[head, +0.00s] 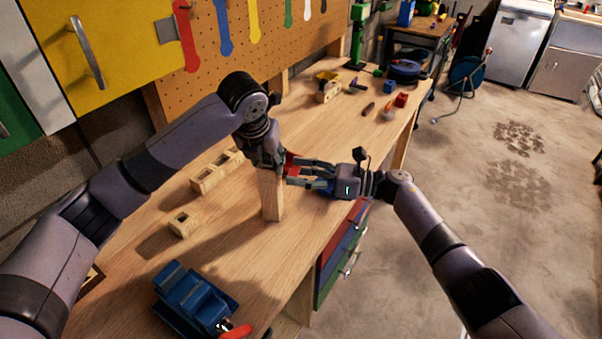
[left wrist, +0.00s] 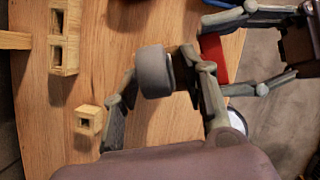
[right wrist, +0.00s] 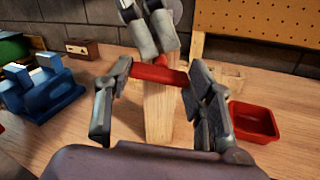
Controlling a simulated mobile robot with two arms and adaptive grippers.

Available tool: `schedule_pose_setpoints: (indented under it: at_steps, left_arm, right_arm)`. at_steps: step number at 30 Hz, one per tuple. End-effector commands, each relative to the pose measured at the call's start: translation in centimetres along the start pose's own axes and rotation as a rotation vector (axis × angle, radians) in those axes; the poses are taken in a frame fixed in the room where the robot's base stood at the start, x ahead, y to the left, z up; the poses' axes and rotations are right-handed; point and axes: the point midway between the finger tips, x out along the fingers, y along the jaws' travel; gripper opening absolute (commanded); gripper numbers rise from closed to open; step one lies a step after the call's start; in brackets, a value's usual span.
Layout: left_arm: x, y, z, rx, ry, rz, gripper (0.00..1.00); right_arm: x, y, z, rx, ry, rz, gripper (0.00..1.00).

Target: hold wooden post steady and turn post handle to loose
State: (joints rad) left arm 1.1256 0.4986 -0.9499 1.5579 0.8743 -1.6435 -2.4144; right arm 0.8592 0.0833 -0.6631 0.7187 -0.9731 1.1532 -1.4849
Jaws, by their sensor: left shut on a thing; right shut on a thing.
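The wooden post (head: 272,196) stands upright on the workbench near its front edge. My left gripper (head: 267,160) comes down from above and is shut at the post's top end. A grey round piece (left wrist: 154,72) shows between its fingers in the left wrist view; their exact contact is hidden. The red post handle (right wrist: 158,75) lies across the upper part of the post in the right wrist view. My right gripper (head: 300,172) reaches in from the right and is shut on this handle, with one finger at each end. The fingers partly cover the handle's ends.
A blue vise (head: 195,297) stands at the near end of the bench (head: 215,260). Hollow wooden blocks (head: 183,223) lie left of the post. The pegboard (head: 285,45) rises behind. Coloured drawers (head: 340,250) are under the front edge.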

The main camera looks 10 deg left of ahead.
Motion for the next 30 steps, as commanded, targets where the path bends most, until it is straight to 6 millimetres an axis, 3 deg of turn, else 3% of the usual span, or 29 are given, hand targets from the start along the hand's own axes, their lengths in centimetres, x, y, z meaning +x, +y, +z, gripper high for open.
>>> schedule_pose_setpoints:
  at_steps: [12,29,30]
  left_arm:
    - [0.24,0.06,-0.24,0.000,0.007,0.003,0.02]
    - [0.23,0.06,-0.24,0.001,0.007,0.003,0.02]
    - [0.23,0.06,-0.24,0.001,0.007,0.003,0.02]
  right_arm:
    - [0.00,-0.04,0.08,-0.203,-0.002,-0.001,0.21]
    - [0.00,-0.03,0.09,-0.237,-0.002,0.000,0.21]
    - [0.00,-0.02,0.08,-0.237,-0.002,0.000,0.50]
